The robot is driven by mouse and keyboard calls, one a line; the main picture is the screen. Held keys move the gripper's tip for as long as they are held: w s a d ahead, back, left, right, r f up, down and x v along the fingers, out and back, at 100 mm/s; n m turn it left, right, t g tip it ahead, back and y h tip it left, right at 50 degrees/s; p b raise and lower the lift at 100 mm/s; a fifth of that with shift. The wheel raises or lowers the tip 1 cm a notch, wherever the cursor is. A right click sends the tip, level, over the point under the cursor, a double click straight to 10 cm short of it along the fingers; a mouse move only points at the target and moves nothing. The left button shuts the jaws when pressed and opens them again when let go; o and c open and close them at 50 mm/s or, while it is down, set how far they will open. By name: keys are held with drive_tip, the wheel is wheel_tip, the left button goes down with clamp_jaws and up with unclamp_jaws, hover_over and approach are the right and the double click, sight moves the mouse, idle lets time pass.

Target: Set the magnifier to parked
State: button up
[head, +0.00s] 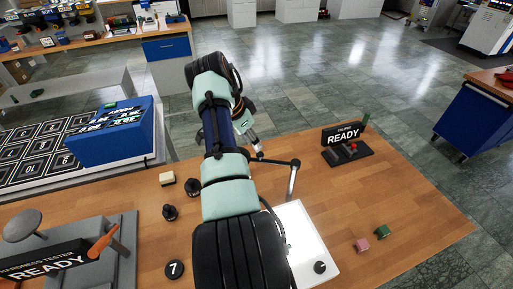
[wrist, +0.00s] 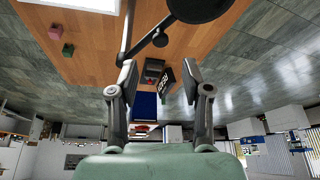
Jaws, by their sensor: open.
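The magnifier is a jointed grey arm (head: 293,180) on a white base (head: 312,243), partly hidden behind my arm in the head view. The arm rises to a joint, then bends left towards my gripper (head: 256,146). In the wrist view the magnifier's dark round head (wrist: 198,8) is at the top edge, cut off, with its thin arm (wrist: 128,32) and a dark joint knob (wrist: 160,40) beside it. My gripper (wrist: 158,72) is open, with nothing seen between its fingers. The head and knob appear beyond the fingertips; I cannot tell the exact gap.
A tester with a READY sign (head: 342,134) stands at the table's back right. Pink (head: 362,246) and green (head: 381,232) blocks lie at right. Black knobs (head: 169,212) and a hardness tester (head: 120,245) are at left. Wood at right is mostly clear.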

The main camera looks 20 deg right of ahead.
drive_tip(key=shift+v, duration=2.4)
